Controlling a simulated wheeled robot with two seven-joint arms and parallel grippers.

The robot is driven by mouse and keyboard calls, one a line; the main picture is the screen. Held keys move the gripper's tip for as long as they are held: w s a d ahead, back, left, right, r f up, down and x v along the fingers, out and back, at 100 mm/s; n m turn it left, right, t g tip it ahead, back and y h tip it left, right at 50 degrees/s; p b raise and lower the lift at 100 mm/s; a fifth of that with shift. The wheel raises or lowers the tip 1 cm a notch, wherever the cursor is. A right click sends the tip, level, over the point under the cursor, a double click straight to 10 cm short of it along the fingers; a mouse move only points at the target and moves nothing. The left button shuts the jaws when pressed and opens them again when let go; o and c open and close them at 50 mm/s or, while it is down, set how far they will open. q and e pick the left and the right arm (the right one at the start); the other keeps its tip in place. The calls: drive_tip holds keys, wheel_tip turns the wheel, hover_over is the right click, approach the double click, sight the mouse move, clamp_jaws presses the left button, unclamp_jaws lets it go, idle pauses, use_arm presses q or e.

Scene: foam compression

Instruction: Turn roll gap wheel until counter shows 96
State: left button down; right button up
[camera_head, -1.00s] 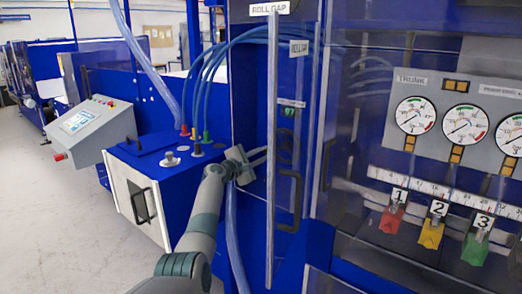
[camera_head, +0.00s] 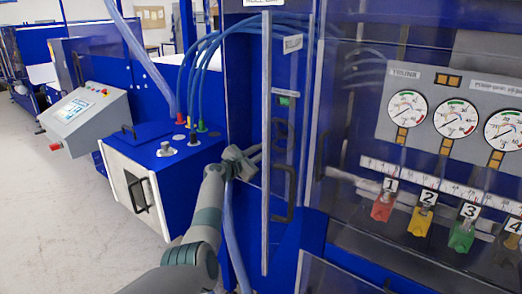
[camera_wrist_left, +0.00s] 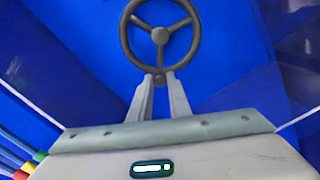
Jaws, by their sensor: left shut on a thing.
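The roll gap wheel (camera_wrist_left: 160,35) is a dark three-spoked handwheel against a blue panel in the left wrist view. My left gripper (camera_wrist_left: 160,82) is shut on the bottom of its rim, with both fingers meeting at a small dark part there. In the head view my left gripper (camera_head: 258,150) reaches in front of the blue machine, and the wheel (camera_head: 281,130) shows only as a dark, nearly edge-on shape. The counter (camera_head: 287,101) is a small green display above it. Its digits are too small to read now. My right gripper is in neither view.
A grey upright door edge (camera_head: 266,150) and a black door handle (camera_head: 283,192) stand close to my left gripper. Blue hoses (camera_head: 205,65) run above a blue box (camera_head: 160,150) at the left. Gauges and numbered coloured clamps are at the right. Floor at far left is clear.

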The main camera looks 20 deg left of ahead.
use_arm(q)
drive_tip(key=shift+f, duration=0.15)
drive_tip(key=c, duration=1.6)
unclamp_jaws()
drive_tip(key=shift+c, duration=0.2)
drive_tip(key=shift+s, duration=0.15)
drive_tip(key=b+v, duration=0.2)
drive_tip(key=v, duration=1.5)
drive_tip(key=shift+a, duration=0.15)
